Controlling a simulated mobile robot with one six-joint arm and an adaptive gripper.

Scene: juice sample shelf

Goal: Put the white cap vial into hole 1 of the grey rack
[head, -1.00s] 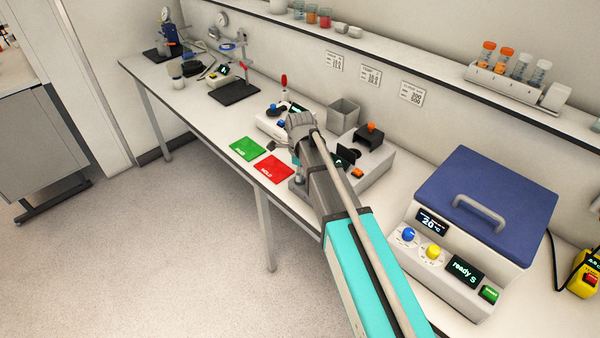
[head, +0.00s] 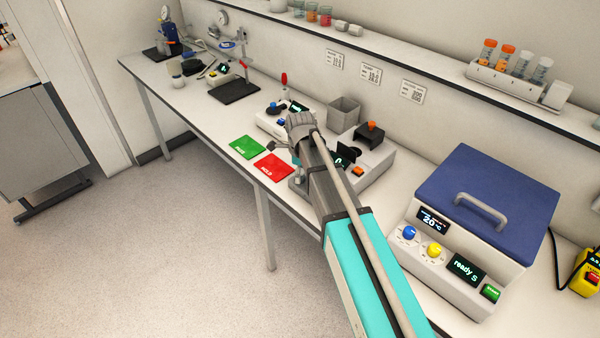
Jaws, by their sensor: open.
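On the wall shelf at upper right, a pale grey rack (head: 490,80) holds several tubes. Two have orange caps and stand in the left part. Two have pale caps, and the nearer pale-capped tube (head: 542,70) stands to the right of the other pale-capped tube (head: 522,65). I cannot tell which is the white cap vial, or read hole numbers. My gripper (head: 279,146) is over the bench by the red mat, far from that rack. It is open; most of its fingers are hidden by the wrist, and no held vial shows.
A green mat (head: 247,147) and red mat (head: 273,168) lie at the bench's front edge. Near my arm are a device with an orange button (head: 359,169) and a grey open box (head: 343,112). A blue-lidded machine (head: 485,195) stands right. A stand (head: 235,92) is farther left.

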